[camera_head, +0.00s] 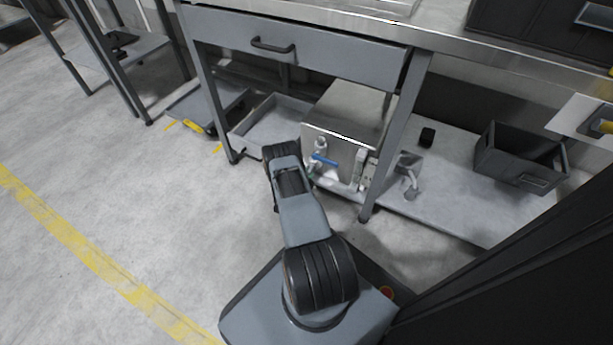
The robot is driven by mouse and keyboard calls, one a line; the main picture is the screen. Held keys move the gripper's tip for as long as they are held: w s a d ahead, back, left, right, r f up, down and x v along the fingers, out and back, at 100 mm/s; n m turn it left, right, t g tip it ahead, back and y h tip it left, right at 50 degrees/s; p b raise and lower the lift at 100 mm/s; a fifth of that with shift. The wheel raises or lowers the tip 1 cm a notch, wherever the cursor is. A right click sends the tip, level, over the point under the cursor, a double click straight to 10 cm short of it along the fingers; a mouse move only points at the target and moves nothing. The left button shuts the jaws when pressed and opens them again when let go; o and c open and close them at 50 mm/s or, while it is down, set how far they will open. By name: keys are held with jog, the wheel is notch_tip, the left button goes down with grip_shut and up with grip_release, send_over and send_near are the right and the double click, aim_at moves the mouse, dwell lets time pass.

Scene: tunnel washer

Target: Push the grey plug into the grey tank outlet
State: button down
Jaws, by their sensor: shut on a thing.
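The tank is a steel box (338,148) under the bench. Its front carries small pipe fittings and a blue valve handle (325,161). The grey outlet is too small to tell apart from the other fittings. My arm reaches up from the bottom, and my gripper (308,172) is at the tank's front left, close to the fittings. My wrist covers part of it. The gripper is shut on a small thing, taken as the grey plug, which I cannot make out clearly. I cannot tell whether the plug touches the outlet.
The bench leg (393,150) stands just right of the tank, and the drawer (290,45) overhangs it. A shallow grey tray (247,127) lies to its left. A dark crate (520,165) and a small black object (427,136) rest on the lower shelf (465,212).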

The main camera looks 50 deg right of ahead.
jog(key=c, duration=1)
grip_release()
jog(key=shift+a, duration=0.1)
